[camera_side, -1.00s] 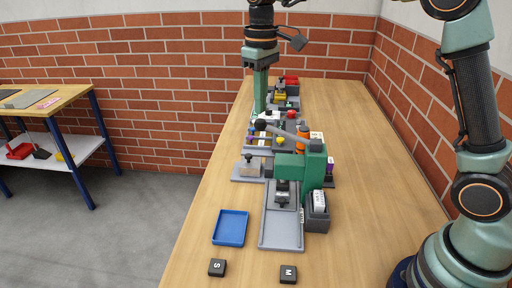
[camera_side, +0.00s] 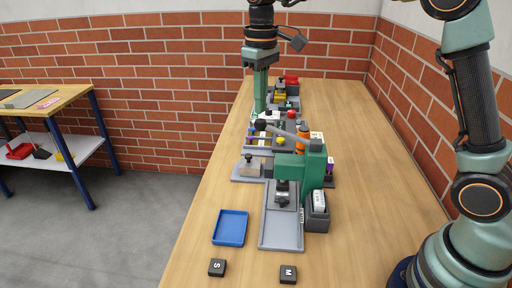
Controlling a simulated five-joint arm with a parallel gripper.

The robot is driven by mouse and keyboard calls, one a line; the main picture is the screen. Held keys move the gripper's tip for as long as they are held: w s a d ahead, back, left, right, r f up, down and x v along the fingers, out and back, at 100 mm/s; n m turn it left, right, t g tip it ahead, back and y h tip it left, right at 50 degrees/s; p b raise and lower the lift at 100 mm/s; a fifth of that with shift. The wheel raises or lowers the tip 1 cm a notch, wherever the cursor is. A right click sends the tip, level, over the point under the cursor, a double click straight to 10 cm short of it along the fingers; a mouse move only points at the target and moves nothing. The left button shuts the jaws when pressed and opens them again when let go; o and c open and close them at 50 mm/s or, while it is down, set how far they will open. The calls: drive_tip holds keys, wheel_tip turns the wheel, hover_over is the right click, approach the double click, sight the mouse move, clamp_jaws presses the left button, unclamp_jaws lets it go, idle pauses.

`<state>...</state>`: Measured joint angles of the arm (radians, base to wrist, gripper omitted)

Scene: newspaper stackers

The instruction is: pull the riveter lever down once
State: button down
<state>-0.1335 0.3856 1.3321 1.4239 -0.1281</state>
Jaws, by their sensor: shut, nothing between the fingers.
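The green riveter (camera_side: 313,163) stands on the bench with a grey base plate under its head. Its grey lever (camera_side: 285,132) reaches left from the top of the body, nearly level and slightly raised at its black knob (camera_side: 260,127). My gripper (camera_side: 260,112) points straight down, its green fingers shut and empty. Its tips show just above the knob in the picture; I cannot tell whether they touch it or are behind it.
A blue tray (camera_side: 231,228) and a grey tray (camera_side: 281,232) lie in front of the riveter. Two black blocks marked S (camera_side: 217,267) and M (camera_side: 288,274) lie nearer. Other small fixtures crowd the bench behind.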

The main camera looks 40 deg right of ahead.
sight(261, 125)
drive_tip(key=shift+f, duration=3.3)
drive_tip(key=shift+r, duration=5.1)
drive_tip(key=shift+s+d+r, duration=0.15)
drive_tip(key=shift+s+r, duration=0.05)
drive_tip(key=shift+s, duration=0.1)
drive_tip(key=s+d+f+m+t, duration=0.1)
drive_tip(key=s+d+f+t, duration=0.1)
drive_tip(key=s, duration=0.6)
drive_tip(key=s+d+f+m+t, duration=0.2)
drive_tip(key=s+d+f+t, duration=0.1)
drive_tip(key=s, duration=0.5)
drive_tip(key=shift+s+d+t, duration=0.3)
drive_tip(key=shift+s+d, duration=0.05)
drive_tip(key=shift+d, duration=0.05)
